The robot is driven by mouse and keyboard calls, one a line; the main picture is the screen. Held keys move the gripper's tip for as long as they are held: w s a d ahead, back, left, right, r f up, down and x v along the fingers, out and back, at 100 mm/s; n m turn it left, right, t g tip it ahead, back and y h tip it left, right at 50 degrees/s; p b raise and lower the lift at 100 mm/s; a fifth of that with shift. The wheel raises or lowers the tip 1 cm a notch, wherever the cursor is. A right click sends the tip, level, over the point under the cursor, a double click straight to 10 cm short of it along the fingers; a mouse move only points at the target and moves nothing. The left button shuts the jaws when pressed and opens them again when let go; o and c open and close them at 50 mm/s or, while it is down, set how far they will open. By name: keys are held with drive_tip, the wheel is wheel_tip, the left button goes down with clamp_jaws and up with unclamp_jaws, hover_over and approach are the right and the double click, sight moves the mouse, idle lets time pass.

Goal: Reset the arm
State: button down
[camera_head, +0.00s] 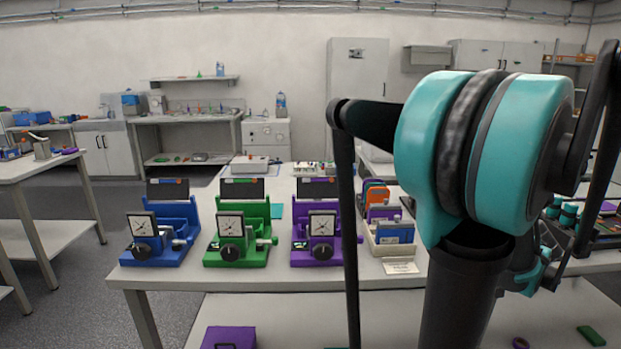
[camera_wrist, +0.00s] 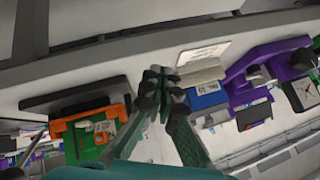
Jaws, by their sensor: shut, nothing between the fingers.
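My gripper (camera_wrist: 160,78) is shut and empty, its two fingertips meeting in the upper middle of the wrist view. It hangs over the bench, between a tray of blue cells (camera_wrist: 207,97) on its right and an orange and green device (camera_wrist: 97,130) on its left. It touches neither, as far as I can see. In the head view my teal and black arm stands large at the right, bent, and the gripper cannot be made out clearly behind it.
A blue cycler (camera_head: 161,243), a green cycler (camera_head: 240,245) and a purple cycler (camera_head: 319,243) stand in a row on the bench. Beside them is a white box (camera_head: 397,246) with blue and orange packs. A purple box (camera_head: 229,338) sits on the shelf below.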

drive_tip(key=s+a+f+n+g+h, duration=0.1)
drive_tip(key=s+a+f, duration=0.1)
drive_tip(key=a+f, duration=0.2)
drive_tip(key=s+a+f+n+g+h, duration=0.1)
drive_tip(key=s+a+f, duration=0.2)
drive_tip(key=a, duration=0.7)
drive_tip(key=s+a+f+n+g+h, duration=0.1)
drive_tip(key=s+a+f+g, duration=0.1)
drive_tip(key=a, duration=0.5)
drive_tip(key=shift+s+f, duration=0.45)
drive_tip(key=shift+f, duration=0.9)
